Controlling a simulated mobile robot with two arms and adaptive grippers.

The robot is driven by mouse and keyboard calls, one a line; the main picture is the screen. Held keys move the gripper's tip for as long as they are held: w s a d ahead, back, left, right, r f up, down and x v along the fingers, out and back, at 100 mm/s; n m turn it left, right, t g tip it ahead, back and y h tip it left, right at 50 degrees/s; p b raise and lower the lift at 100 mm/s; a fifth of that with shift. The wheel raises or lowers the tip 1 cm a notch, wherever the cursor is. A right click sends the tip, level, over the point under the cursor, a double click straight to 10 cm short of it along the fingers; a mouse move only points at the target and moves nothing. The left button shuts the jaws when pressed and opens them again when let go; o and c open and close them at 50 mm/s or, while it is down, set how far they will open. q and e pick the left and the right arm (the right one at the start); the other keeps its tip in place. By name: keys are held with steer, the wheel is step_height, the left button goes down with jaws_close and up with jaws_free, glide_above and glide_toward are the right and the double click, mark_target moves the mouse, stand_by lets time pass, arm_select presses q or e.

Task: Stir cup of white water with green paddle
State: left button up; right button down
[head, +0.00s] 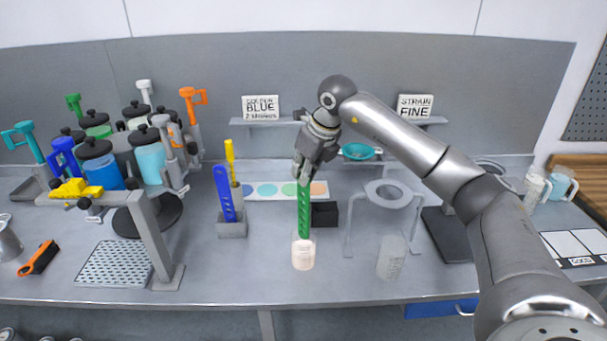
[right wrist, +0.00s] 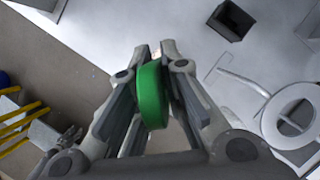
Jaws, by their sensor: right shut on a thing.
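The green paddle (head: 304,212) hangs upright below my right gripper (head: 305,178), which is shut on its upper end. In the right wrist view the paddle's green end (right wrist: 152,95) sits between the two fingers of the right gripper (right wrist: 158,60). The cup of white water (head: 303,255) stands on the table directly under the paddle. The paddle's lower tip is at the cup's mouth and seems to reach into it; how deep is hidden. My left gripper is not in view.
A holder (head: 231,228) with blue and yellow paddles stands to the left. A black box (head: 324,214) is close behind the cup. A clear beaker (head: 391,258) and a ring stand (head: 388,193) are to the right. The table in front of the cup is free.

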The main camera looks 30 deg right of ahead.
step_height(320, 180, up, 6)
steer(key=p, duration=0.3)
steer(key=shift+p, duration=0.4)
steer(key=shift+f, duration=0.1)
